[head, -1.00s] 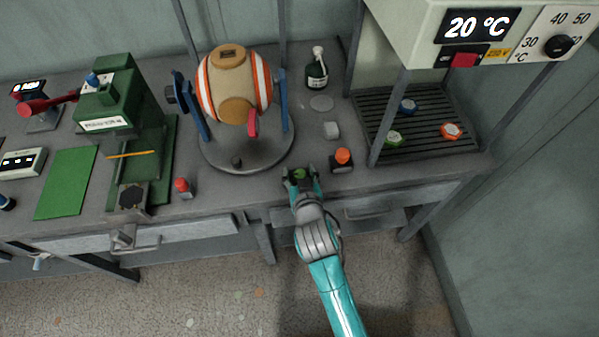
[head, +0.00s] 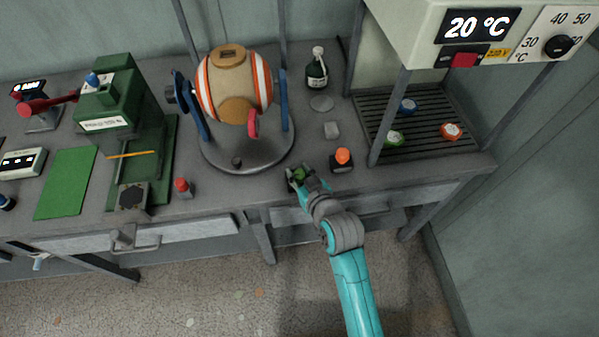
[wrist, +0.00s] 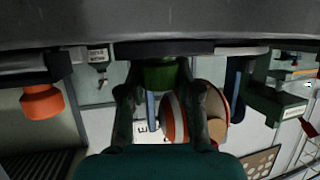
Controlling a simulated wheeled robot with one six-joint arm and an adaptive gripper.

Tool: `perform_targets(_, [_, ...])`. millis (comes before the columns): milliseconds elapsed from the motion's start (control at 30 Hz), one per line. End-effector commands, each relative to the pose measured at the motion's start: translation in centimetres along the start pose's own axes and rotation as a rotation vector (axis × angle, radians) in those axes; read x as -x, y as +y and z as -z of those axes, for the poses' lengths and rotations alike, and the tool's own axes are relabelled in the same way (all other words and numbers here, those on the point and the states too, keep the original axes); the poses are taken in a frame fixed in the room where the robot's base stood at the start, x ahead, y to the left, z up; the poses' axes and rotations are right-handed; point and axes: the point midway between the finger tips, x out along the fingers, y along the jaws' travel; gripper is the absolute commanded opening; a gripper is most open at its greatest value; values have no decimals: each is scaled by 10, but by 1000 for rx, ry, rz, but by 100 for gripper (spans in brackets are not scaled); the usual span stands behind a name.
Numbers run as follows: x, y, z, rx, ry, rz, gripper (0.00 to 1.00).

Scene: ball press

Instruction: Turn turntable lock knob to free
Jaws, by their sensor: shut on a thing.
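A green knob (head: 299,174) is at the bench's front edge, right of the turntable. My gripper (head: 301,177) is shut on it, with a finger on either side. In the wrist view the green knob (wrist: 159,75) shows between the dark fingers of my gripper (wrist: 155,95), below a dark disc. No mark showing its lock position is readable.
An orange button box (head: 342,160) stands close to the right of my gripper. A red-topped button (head: 182,187) is to the left. A slatted rack (head: 400,148) with coloured pieces is at the right, and a green press (head: 115,110) at the left. Drawers lie below the bench edge.

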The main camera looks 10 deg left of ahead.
Motion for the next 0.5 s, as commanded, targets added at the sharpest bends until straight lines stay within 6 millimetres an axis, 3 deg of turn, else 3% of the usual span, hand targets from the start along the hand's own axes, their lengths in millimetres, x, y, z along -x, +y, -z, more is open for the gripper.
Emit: perform_targets(500, [-1,3,1,148,0,359,0])
